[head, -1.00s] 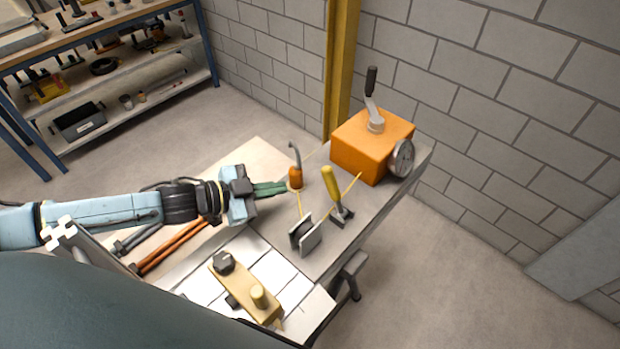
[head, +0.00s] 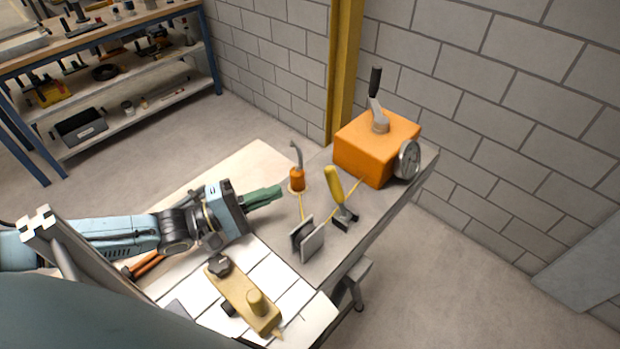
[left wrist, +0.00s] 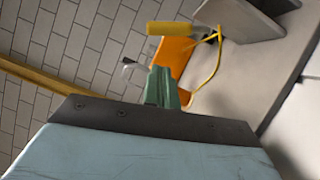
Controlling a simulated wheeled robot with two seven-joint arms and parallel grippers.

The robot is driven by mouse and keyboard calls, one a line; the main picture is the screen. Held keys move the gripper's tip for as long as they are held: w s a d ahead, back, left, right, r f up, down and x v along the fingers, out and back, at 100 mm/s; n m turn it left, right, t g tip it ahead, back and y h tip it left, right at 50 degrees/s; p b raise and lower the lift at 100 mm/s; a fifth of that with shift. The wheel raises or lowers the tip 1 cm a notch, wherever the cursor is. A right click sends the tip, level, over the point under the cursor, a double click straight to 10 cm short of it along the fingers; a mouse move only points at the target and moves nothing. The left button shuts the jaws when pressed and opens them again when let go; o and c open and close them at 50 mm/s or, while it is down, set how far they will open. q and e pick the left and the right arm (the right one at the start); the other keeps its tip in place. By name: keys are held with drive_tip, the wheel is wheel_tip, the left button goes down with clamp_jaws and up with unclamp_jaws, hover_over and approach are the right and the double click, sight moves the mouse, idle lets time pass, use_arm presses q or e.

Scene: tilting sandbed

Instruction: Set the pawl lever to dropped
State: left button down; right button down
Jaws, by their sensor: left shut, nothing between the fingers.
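A yellow-handled lever (head: 334,184) on a dark metal bracket stands on the grey bench, its handle leaning up and left. To its left is a bent grey metal lever (head: 298,155) on a small orange base (head: 297,180). I cannot tell for sure which is the pawl lever. My left gripper (head: 281,191), with green fingers, is shut and empty, left of the orange base and apart from both levers. My right gripper is out of view.
An orange box (head: 368,150) with a black-handled crank (head: 376,85) and a round dial (head: 408,160) stands at the bench's far end. Two upright plates (head: 310,243) and a yellow cord lie near the levers. A tan block (head: 242,297) with knobs is nearer me.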

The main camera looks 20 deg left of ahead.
sight(337, 194)
use_arm(q)
drive_tip(key=n, duration=0.1)
drive_tip(key=s+n+t, duration=0.1)
drive_tip(key=shift+n, duration=0.4)
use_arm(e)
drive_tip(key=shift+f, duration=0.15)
use_arm(q)
drive_tip(key=x, duration=1)
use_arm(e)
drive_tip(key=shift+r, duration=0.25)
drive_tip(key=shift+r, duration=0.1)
